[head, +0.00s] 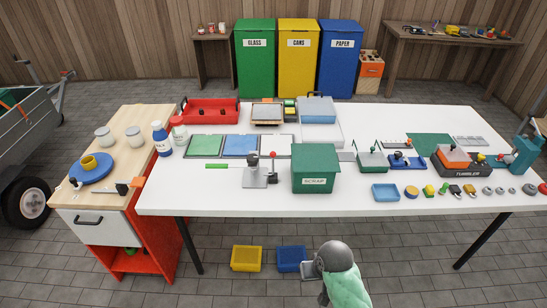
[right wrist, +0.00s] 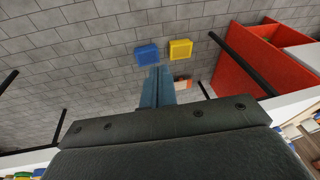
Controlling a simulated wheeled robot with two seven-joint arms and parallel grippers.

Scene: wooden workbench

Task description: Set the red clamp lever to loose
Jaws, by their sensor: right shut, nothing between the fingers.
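Several small red knobs show on the white table in the head view, and I cannot tell for sure which is the clamp lever. My right gripper (right wrist: 156,72) is shut and empty, pointing out over the tiled floor. In the head view its arm shows at the bottom middle, in front of the table and away from both knobs. My left gripper is not in view.
The green scrap box (head: 315,170) stands at the table's front middle. A blue tray (head: 386,192) and several small parts lie along the front right. A yellow bin (head: 246,258) and a blue bin (head: 291,258) stand on the floor. The table's front left is clear.

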